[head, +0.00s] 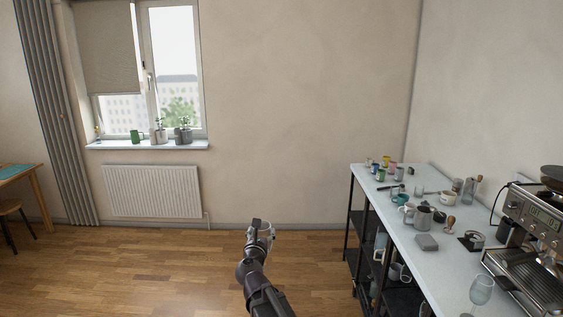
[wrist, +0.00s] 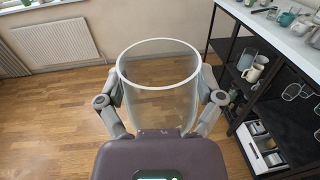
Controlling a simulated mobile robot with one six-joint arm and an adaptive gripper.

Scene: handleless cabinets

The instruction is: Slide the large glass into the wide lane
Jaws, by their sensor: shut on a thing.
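A large clear glass (wrist: 160,85) with a pale round rim stands mouth up between the fingers of my gripper (wrist: 160,92) in the wrist view. The fingers press on its left and right sides. In the head view my gripper (head: 260,229) holds the glass (head: 266,230) over open floor, left of the shelf unit and apart from it. The glass is small and faint there. I cannot make out a wide lane for certain in either view.
A black-framed shelf unit (head: 351,215) with a pale worktop (head: 425,262) stands at the right. Cups, a stemmed glass (head: 481,290) and a coffee machine (head: 530,240) crowd the top. Lower shelves hold mugs (wrist: 252,72) and a white divided box (wrist: 262,148). The floor between is clear.

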